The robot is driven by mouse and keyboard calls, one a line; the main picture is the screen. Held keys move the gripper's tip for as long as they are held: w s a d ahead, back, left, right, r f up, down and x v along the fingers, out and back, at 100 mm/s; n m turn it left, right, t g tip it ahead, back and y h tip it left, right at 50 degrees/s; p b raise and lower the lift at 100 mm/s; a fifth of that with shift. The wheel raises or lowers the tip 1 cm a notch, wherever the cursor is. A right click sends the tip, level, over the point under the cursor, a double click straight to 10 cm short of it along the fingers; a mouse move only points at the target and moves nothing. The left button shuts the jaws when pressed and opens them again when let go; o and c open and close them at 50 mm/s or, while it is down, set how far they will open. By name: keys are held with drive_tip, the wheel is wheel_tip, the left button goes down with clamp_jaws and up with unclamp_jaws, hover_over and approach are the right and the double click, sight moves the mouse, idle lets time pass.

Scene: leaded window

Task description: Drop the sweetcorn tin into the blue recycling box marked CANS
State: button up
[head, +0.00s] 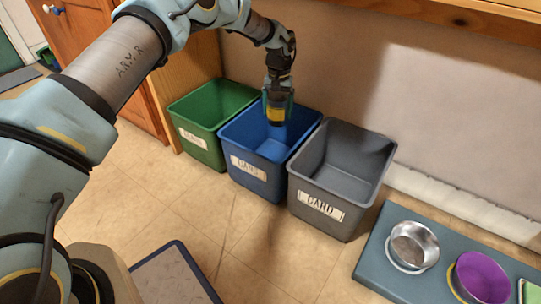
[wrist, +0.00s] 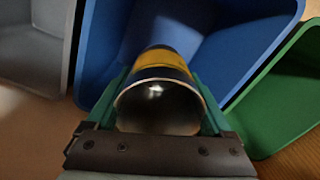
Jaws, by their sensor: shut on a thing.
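My gripper (head: 277,100) is shut on the sweetcorn tin (head: 276,112), which has a yellow band. It holds the tin over the opening of the blue box (head: 258,181) with the white CANS label. In the wrist view, the tin (wrist: 158,75) sits between the green fingers of my gripper (wrist: 160,100), its shiny metal end towards the camera. The blue box (wrist: 105,50) fills the background behind it. How far the tin is above the box floor is hard to tell.
A green box (head: 195,150) stands left of the blue one, and a grey box (head: 325,212) marked CARD stands right. A mat (head: 375,262) with a metal bowl (head: 413,245) and a purple bowl (head: 482,278) lies at lower right. Tiled floor in front is mostly clear.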

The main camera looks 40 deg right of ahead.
drive_tip(key=shift+f+b, duration=1.15)
drive_tip(key=shift+f, duration=0.85)
drive_tip(key=o, duration=1.1)
drive_tip(key=shift+r, duration=0.1)
